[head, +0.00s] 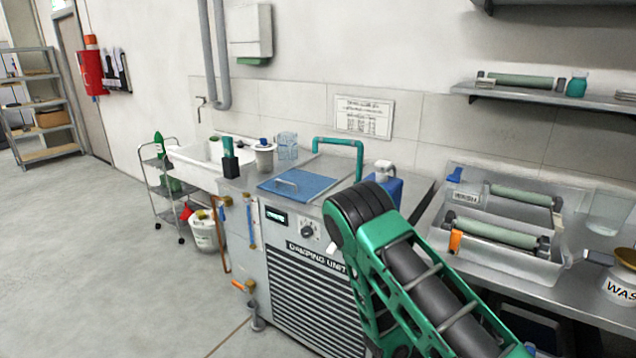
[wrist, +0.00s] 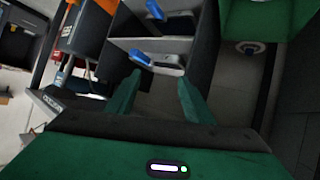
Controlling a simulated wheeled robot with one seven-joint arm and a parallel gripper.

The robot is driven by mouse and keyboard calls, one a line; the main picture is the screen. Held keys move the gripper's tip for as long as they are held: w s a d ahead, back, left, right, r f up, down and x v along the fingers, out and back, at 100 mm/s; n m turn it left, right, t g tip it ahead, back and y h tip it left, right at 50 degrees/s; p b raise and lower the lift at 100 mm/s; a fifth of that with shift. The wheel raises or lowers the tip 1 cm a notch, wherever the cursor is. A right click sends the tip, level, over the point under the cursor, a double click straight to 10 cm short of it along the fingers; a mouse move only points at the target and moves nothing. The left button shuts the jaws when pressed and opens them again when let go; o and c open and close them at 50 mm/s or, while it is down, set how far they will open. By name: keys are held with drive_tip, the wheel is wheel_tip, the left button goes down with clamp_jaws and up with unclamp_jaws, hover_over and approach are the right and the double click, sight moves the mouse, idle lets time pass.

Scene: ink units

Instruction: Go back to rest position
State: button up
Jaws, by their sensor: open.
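My gripper (wrist: 160,95) shows in the wrist view with its two green fingers spread apart and nothing between them. Beyond the fingertips are a dark shelf unit with a pale shelf (wrist: 185,46) and items with blue parts on it. In the head view my green and black arm rises from the bottom right, bent at a black joint in front of the damping unit (head: 310,290). My gripper is not visible in the head view.
A steel bench with a tray (head: 500,262) of rollers stands at the right, under a wall shelf (head: 545,96). A sink (head: 205,172), a wire cart (head: 165,190) and a white bucket (head: 203,235) are at the left. The grey floor (head: 90,270) at left is clear.

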drive_tip(key=s+d+r+g+y, duration=0.25)
drive_tip(key=s+r, duration=0.35)
drive_tip(key=r, duration=0.3)
drive_tip(key=s+d+r+g+y, duration=0.1)
drive_tip(key=s+r+g+y, duration=0.2)
drive_tip(key=s+r, duration=0.45)
drive_tip(key=s+a+r+n+t+y, duration=0.1)
drive_tip(key=s+a+r+n+y, duration=0.2)
drive_tip(key=s+r, duration=0.4)
drive_tip(key=s+a+r+n+y, duration=0.3)
drive_tip(key=s+r, duration=0.4)
drive_tip(key=r, duration=0.2)
drive_tip(key=shift+s+t, duration=0.3)
drive_tip(key=shift+t, duration=0.05)
drive_tip(key=shift+d, duration=0.1)
drive_tip(key=shift+w+f, duration=0.25)
drive_tip(key=shift+w, duration=0.4)
